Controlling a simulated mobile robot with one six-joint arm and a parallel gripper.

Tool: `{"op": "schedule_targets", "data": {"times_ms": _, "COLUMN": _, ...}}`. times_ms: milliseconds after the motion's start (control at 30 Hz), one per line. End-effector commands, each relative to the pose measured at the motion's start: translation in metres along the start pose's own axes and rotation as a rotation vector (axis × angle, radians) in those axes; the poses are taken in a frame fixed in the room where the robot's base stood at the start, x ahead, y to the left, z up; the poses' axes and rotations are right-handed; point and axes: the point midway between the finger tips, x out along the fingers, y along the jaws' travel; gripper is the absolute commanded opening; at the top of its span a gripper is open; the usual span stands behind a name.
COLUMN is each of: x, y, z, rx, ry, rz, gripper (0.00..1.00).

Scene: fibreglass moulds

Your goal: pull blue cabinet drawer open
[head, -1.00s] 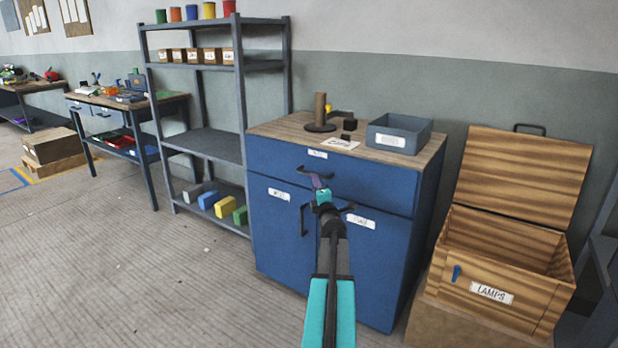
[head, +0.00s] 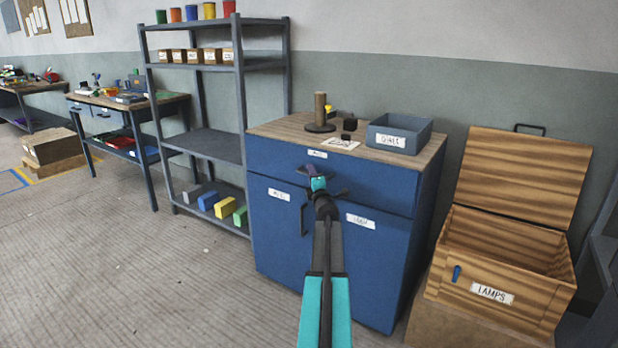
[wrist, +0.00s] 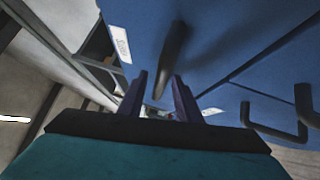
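The blue cabinet (head: 285,235) stands in the middle of the head view, with its drawer (head: 375,187) shut above two doors. My gripper (head: 316,174) is at the dark drawer handle (head: 301,170), which it mostly hides in the head view. In the wrist view, my two purple fingers (wrist: 159,95) are apart. The dark handle (wrist: 174,48) reaches down into the space between them. I see no clear contact between fingers and handle.
A grey bin (head: 428,142) and a post on a round base (head: 320,112) stand on the cabinet top. An open wooden lamps crate (head: 540,302) is at the right. A shelf rack (head: 212,148) stands left. The floor at front left is clear.

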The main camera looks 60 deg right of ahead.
Motion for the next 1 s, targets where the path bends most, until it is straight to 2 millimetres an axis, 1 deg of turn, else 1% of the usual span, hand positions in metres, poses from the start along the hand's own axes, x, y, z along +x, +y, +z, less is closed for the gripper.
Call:
{"op": "schedule_targets", "data": {"times_ms": 300, "x": 0.001, "y": 0.0, "z": 0.0, "rx": 0.0, "ry": 0.0, "rz": 0.0, "gripper": 0.31}}
{"op": "schedule_targets", "data": {"times_ms": 333, "x": 0.001, "y": 0.0, "z": 0.0, "rx": 0.0, "ry": 0.0, "rz": 0.0, "gripper": 0.29}}
{"op": "schedule_targets", "data": {"times_ms": 467, "x": 0.001, "y": 0.0, "z": -0.001, "rx": 0.0, "ry": 0.001, "rz": 0.0, "gripper": 0.07}}
{"op": "schedule_targets", "data": {"times_ms": 500, "x": 0.001, "y": 0.0, "z": -0.001, "rx": 0.0, "ry": 0.001, "rz": 0.0, "gripper": 0.01}}
{"op": "schedule_targets", "data": {"times_ms": 667, "x": 0.001, "y": 0.0, "z": -0.001, "rx": 0.0, "ry": 0.001, "rz": 0.0, "gripper": 0.0}}
{"op": "schedule_targets", "data": {"times_ms": 700, "x": -0.015, "y": 0.004, "z": -0.015, "rx": 0.001, "ry": 0.004, "rz": 0.001, "gripper": 0.0}}
{"op": "schedule_targets", "data": {"times_ms": 733, "x": -0.008, "y": 0.003, "z": -0.01, "rx": 0.0, "ry": 0.003, "rz": 0.001, "gripper": 0.0}}
{"op": "schedule_targets", "data": {"times_ms": 800, "x": -0.003, "y": 0.001, "z": -0.005, "rx": 0.0, "ry": 0.002, "rz": 0.001, "gripper": 0.0}}
{"op": "schedule_targets", "data": {"times_ms": 1000, "x": -0.002, "y": 0.0, "z": 0.0, "rx": -0.001, "ry": -0.007, "rz": 0.0, "gripper": 0.0}}
